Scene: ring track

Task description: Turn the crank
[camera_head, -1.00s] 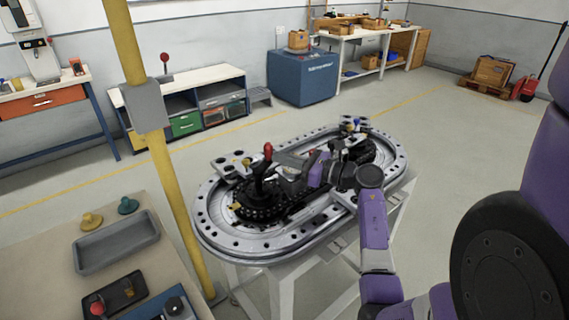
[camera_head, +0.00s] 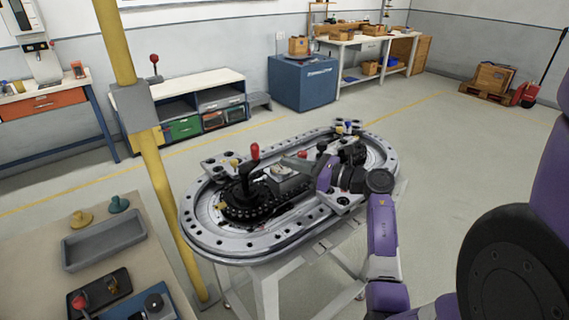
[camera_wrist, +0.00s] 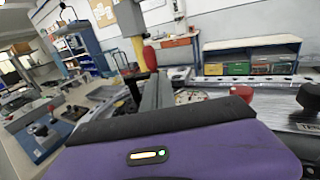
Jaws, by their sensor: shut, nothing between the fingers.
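The crank (camera_head: 249,175) is a black upright lever with a red knob, standing on a black toothed hub at the left end of the oval ring track (camera_head: 205,237). In the wrist view the red knob (camera_wrist: 150,57) shows just beyond the finger. My gripper (camera_head: 287,162) reaches from the right over the track, with its grey fingers pointing toward the crank. It is shut and empty, with a gap between its tips and the lever. In the wrist view my gripper (camera_wrist: 158,92) shows edge-on, and the lever's lower part is partly hidden.
A yellow post (camera_head: 160,170) stands left of the track. A bench with a grey tray (camera_head: 103,241) is at the lower left. A second, smaller red knob (camera_head: 321,147) stands behind my wrist on the track. The floor behind the track is clear.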

